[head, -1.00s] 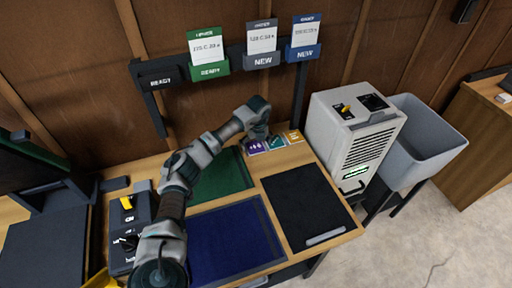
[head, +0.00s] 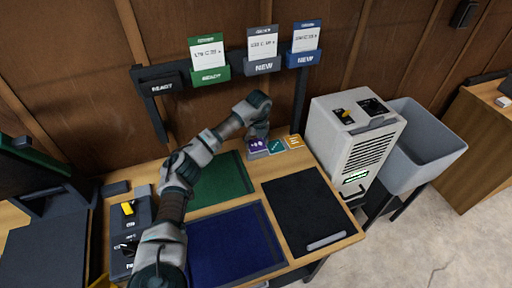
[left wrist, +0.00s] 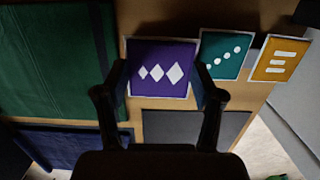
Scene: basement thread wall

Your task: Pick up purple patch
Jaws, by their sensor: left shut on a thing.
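The purple patch (head: 256,146) is a square with white diamonds and a pale border, at the back of the wooden table. My left gripper (head: 258,136) comes down over it from above. In the left wrist view the purple patch (left wrist: 160,68) sits between the two dark fingers of my left gripper (left wrist: 160,82), which are shut on its side edges. It looks larger than its neighbours there; the gap below it is hard to judge. A teal patch (left wrist: 222,54) and an orange patch (left wrist: 280,60) lie to its right. My right gripper is not in view.
Green (head: 222,178), blue (head: 232,242) and black (head: 302,205) mats cover the table's front. A grey machine (head: 352,145) and a grey bin (head: 425,150) stand to the right. A rack with cards (head: 262,64) stands behind the patches.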

